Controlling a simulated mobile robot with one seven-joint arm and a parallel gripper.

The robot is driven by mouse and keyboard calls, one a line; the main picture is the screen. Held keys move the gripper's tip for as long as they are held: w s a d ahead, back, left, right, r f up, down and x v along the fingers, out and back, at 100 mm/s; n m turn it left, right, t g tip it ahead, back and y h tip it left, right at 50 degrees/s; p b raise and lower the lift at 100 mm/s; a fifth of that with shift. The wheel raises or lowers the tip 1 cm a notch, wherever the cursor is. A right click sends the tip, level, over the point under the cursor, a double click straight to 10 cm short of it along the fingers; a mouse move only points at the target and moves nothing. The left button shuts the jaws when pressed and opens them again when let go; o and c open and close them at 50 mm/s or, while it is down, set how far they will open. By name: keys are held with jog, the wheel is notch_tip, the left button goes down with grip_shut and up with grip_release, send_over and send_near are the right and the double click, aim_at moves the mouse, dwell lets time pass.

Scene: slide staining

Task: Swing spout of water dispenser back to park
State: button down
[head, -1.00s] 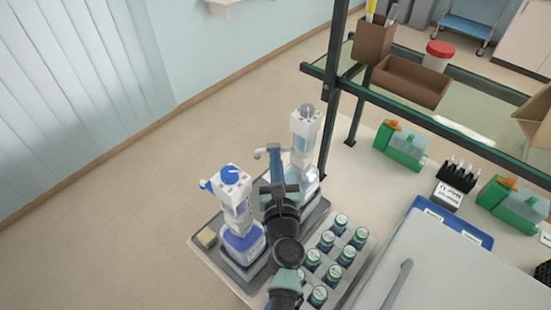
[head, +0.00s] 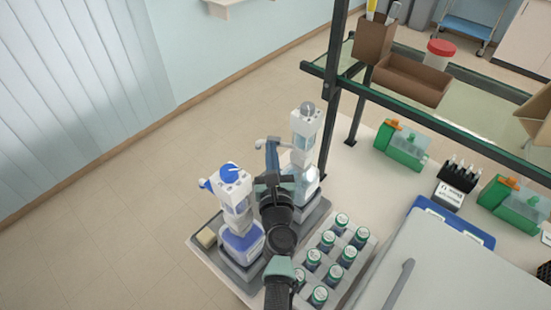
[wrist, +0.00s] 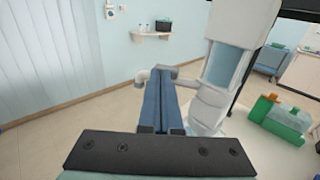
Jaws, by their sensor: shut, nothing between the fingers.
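The dispenser with the grey top knob (head: 307,108) stands upright at the back of the tray and looks clear inside. Its white spout (head: 261,143) sticks out to the left. My gripper (head: 271,145) is shut and empty, its blue fingers against or very near the spout. In the wrist view the closed fingertips (wrist: 161,72) overlap the spout (wrist: 141,75), whose bent end shows left of them; contact is unclear. The dispenser body (wrist: 228,65) is right of the fingers. A second dispenser with a blue knob (head: 230,174) and blue lower part stands nearer, left of my arm.
Both dispensers stand in a grey tray (head: 208,232) with a yellowish sponge (head: 206,237) at its left. A rack of green-ringed bottles (head: 327,240) is right of my arm. A dark shelf post (head: 331,115) rises behind the dispenser. Open floor lies left.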

aim_at(270, 137)
jog(key=shift+w+a+b, duration=0.2)
jog(key=shift+w+b, duration=0.25)
jog(key=shift+w, duration=0.65)
jog(key=shift+w+a+b, duration=0.15)
jog(key=shift+w+b, duration=0.25)
jog(key=shift+w, duration=0.65)
jog(key=shift+w, duration=0.1)
jog(key=s+d+p, duration=0.2)
jog(key=s, duration=1.1)
jog(key=shift+w, duration=0.1)
